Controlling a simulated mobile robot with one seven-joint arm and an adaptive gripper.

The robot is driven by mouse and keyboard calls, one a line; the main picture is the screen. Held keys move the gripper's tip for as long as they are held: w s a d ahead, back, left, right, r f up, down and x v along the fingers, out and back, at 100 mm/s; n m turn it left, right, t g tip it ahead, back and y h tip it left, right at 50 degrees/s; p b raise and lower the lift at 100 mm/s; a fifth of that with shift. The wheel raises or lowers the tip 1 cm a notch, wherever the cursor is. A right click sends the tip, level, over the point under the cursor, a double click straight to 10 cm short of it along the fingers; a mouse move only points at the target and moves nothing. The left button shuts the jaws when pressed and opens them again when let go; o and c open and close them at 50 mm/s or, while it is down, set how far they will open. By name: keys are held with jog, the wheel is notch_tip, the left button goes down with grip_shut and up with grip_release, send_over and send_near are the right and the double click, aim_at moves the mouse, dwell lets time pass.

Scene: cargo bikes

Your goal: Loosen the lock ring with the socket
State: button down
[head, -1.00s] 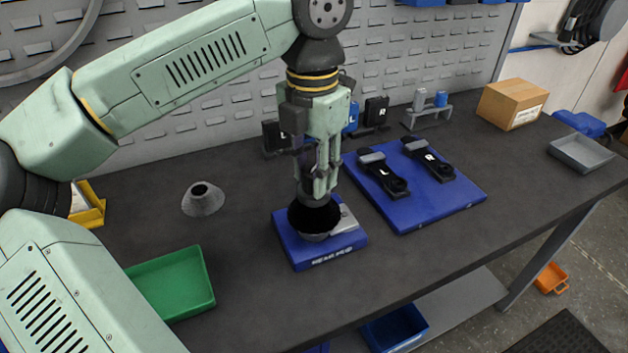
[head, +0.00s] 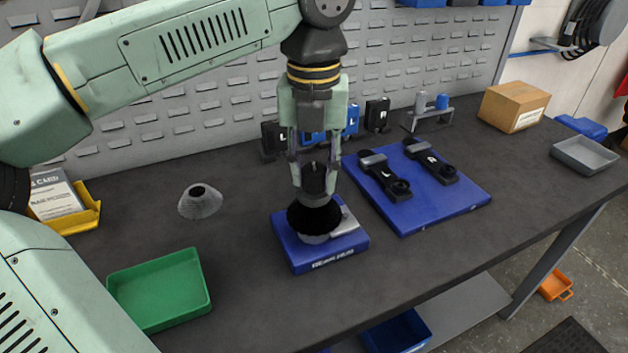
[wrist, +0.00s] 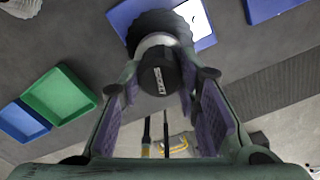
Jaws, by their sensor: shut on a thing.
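My gripper (head: 314,192) points straight down and is shut on the dark cylindrical socket (head: 314,177). In the wrist view the socket (wrist: 160,78), with a small white label on it, stands between the two purple-padded fingers. The socket's lower end meets the middle of a black, ridged cassette (head: 313,217), which also shows in the wrist view (wrist: 152,20). The cassette sits on a blue hub stand (head: 331,263) with lettering on its front. The lock ring is hidden under the socket and gripper.
A blue mat (head: 430,215) with two black parts marked L and R lies to the right. Black blocks (head: 377,114) and a small rack (head: 430,118) stand behind.

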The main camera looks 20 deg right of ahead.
jog(key=shift+f+n, duration=0.25)
jog(key=shift+n, duration=0.55)
jog(key=shift+s+r+n, duration=0.1)
jog(key=shift+r+n, duration=0.05)
jog(key=shift+n, duration=0.55)
jog(key=n, duration=0.2)
jog(key=shift+n, duration=0.3)
jog(key=shift+n, duration=0.8)
jog(key=n, duration=0.4)
jog(key=shift+d+n+p, duration=0.1)
jog(key=shift+n+p, duration=0.2)
jog(key=shift+n, duration=0.1)
